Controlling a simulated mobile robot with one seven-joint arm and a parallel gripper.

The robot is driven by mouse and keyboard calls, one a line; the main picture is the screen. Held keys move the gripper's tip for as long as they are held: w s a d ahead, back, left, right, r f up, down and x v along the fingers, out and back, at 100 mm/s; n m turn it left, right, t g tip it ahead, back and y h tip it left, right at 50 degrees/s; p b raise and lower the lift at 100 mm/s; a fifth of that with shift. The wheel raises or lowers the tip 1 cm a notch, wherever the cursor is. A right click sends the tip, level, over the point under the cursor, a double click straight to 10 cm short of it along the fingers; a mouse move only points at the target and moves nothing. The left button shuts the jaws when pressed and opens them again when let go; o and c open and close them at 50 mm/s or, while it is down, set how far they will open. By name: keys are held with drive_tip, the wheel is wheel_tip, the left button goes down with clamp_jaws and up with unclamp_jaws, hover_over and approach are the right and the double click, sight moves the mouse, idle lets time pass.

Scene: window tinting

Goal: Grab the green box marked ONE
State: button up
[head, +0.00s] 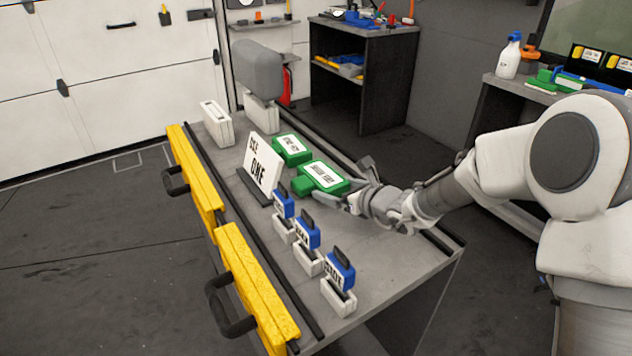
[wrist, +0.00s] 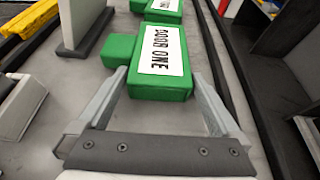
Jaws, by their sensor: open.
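A green box with a white label (head: 322,175) lies on the grey bench, and its label ends in ONE in the wrist view (wrist: 162,50). A smaller green block (wrist: 117,50) juts from its left side. My gripper (head: 345,188) is open at the near end of this box. In the wrist view my gripper (wrist: 160,74) has one finger on each side of the box's near end; I cannot tell whether they touch it. A second green box (head: 292,150) lies just beyond, its label too small to read surely.
A white sign with ONE (head: 262,165) stands left of the boxes. The bench's right front is clear.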

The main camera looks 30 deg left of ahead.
drive_tip(key=c, duration=1.1)
drive_tip(key=shift+r, duration=0.1)
